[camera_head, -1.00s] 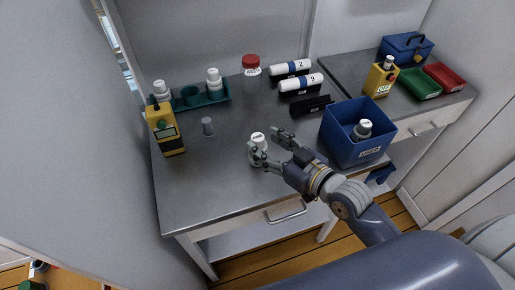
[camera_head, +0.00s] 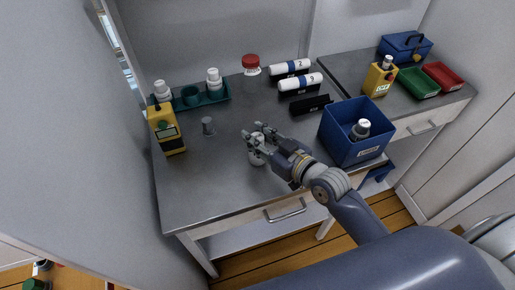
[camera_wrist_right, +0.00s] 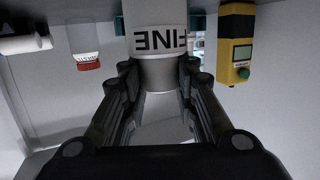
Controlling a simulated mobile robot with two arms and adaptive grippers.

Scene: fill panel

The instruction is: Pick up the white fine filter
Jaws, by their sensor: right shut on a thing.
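The white fine filter (camera_head: 257,157) stands upright on the steel table, partly hidden by my right gripper (camera_head: 259,141). In the right wrist view the filter (camera_wrist_right: 158,45) is white with a black "FINE" label, upside down in that view, and sits between the two fingers. My right gripper (camera_wrist_right: 157,82) is shut on it, a finger on each side. My left gripper is not in view.
A blue bin (camera_head: 340,148) holding another white filter (camera_head: 361,128) stands right of my gripper. Numbered white cylinders (camera_head: 300,83) lie at the back.

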